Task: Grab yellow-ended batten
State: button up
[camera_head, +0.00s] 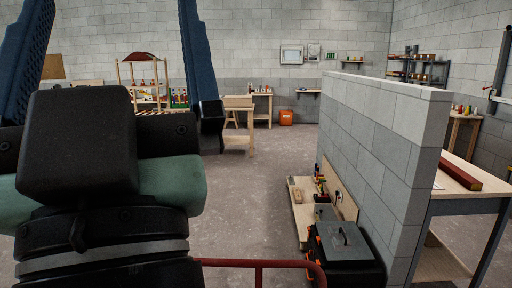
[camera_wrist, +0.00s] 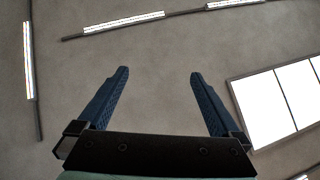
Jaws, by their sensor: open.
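A long dark red batten (camera_head: 460,173) lies on the light-topped workbench (camera_head: 465,197) at the right, beyond the low block wall. Its near end looks yellowish, but it is small in view. My gripper (camera_head: 115,20) is large at the left of the head view, its blue fingers pointing up and spread wide. It is far from the batten, with the wall between. In the wrist view my gripper (camera_wrist: 159,73) is open and empty against the ceiling; no batten shows there.
The grey block wall (camera_head: 375,125) stands between the open floor (camera_head: 255,190) and the workbench. A dark machine (camera_head: 343,245) and a wooden board stand at its foot. Shelves and small tables line the back. Ceiling lights (camera_wrist: 125,23) show in the wrist view.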

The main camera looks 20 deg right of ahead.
aim_at(465, 178)
jog(key=l+z, duration=0.1)
jog(key=l, duration=0.45)
jog(key=i+l+z, duration=0.4)
jog(key=l, duration=0.35)
jog(key=i+l+z, duration=0.4)
jog(key=l, duration=0.35)
jog(key=i+l+z, duration=0.45)
jog(key=i+j+z, duration=0.15)
jog(key=i, duration=0.2)
jog(key=i+j+z, duration=0.15)
jog(key=i+j, duration=0.15)
jog(key=i, duration=0.05)
